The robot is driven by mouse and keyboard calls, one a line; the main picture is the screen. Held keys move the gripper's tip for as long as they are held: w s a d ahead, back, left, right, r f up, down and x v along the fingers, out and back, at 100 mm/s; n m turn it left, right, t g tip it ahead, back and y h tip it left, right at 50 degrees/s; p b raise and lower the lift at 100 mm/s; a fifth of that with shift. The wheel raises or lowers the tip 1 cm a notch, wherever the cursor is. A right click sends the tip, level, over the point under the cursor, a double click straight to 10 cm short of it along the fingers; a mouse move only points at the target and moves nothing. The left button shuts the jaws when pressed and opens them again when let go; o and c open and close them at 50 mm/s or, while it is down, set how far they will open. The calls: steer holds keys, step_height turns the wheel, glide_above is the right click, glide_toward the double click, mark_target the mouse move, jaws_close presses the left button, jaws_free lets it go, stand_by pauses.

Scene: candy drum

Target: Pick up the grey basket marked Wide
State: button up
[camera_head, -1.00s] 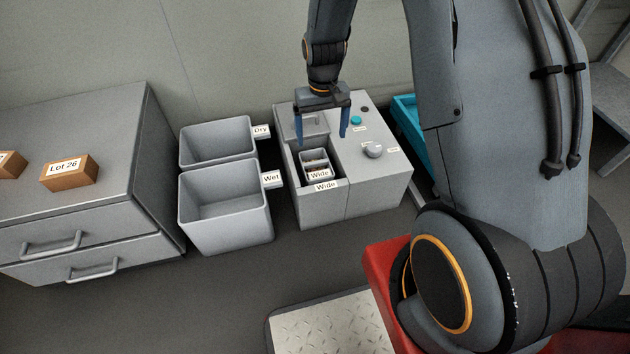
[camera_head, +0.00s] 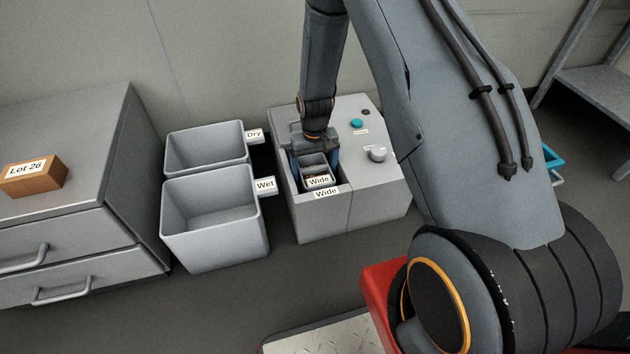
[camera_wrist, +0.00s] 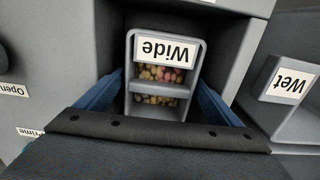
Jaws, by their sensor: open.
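The grey basket marked Wide (camera_head: 316,171) sits in the open well of the grey machine (camera_head: 370,205). In the wrist view the basket (camera_wrist: 185,28) has a crossbar and holds small pink and yellow pieces. My gripper (camera_head: 315,160) is down in the well at the basket. In the wrist view its blue fingers (camera_wrist: 160,95) are apart, one on either side of the basket's near end. I cannot tell whether they touch its walls. My gripper hides the back of the basket in the head view.
The well's walls stand close around the basket. A knob (camera_head: 377,154) and a teal button (camera_head: 356,123) are on the machine's top. Bins marked Dry (camera_head: 205,130) and Wet (camera_head: 215,240) stand to the left, beside a drawer cabinet (camera_head: 60,230) with a Lot 26 block (camera_head: 33,181).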

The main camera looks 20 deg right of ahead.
mark_target(315, 178)
step_height(315, 178, down, 4)
steer(key=shift+f+b, duration=0.1)
steer(key=shift+b, duration=0.7)
steer(key=c, duration=1.1)
steer(key=shift+r, duration=0.2)
